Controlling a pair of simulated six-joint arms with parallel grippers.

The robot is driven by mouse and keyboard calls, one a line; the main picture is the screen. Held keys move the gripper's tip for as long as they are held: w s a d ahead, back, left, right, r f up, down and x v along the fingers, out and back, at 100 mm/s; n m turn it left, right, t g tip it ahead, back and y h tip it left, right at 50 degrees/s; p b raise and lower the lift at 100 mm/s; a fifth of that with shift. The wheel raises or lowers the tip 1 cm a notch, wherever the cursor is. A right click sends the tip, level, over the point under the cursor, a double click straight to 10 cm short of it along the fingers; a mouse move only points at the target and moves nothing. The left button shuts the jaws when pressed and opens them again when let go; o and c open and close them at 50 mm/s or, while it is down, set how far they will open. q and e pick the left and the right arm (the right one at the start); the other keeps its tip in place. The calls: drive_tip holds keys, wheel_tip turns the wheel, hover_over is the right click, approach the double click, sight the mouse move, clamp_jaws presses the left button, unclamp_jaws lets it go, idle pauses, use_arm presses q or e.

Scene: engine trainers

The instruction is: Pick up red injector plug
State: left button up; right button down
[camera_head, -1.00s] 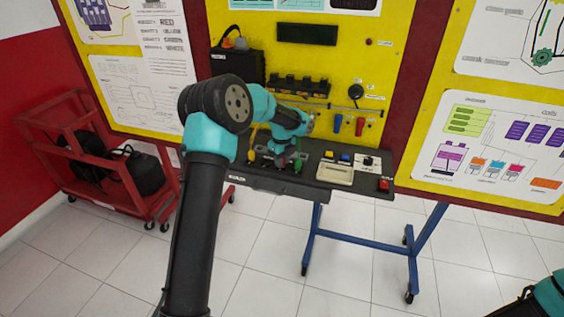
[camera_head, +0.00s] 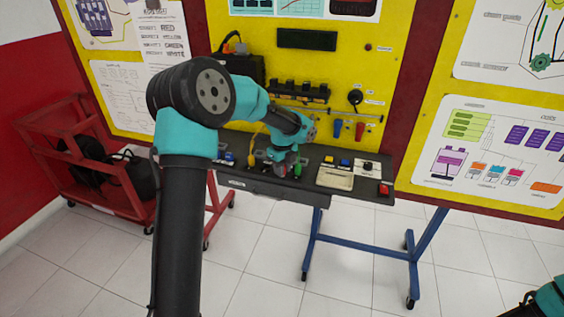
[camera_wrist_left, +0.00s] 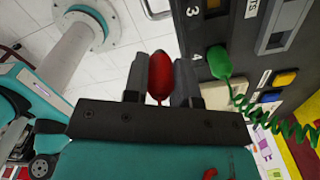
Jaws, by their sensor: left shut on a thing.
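The red injector plug (camera_wrist_left: 159,76) is between the two dark fingers of my left gripper (camera_wrist_left: 162,82) in the left wrist view. The fingers are shut on its sides. In the head view my left gripper (camera_head: 283,166) is over the console's left part, and the plug is mostly hidden by the wrist. A green plug (camera_wrist_left: 219,62) with a coiled green cord stands in the console beside the gripper, apart from it. The green plug also shows in the head view (camera_head: 298,168).
The black console (camera_head: 262,184) has blue and yellow buttons and a red switch (camera_head: 384,189) at its right. A yellow panel (camera_head: 385,60) rises behind it. A red cart (camera_head: 130,207) stands at left. The tiled floor in front is clear.

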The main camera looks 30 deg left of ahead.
use_arm(q)
drive_tip(key=s+d, duration=0.4)
drive_tip(key=s, duration=0.3)
drive_tip(key=shift+s+d+r, duration=0.35)
drive_tip(key=shift+r, duration=0.05)
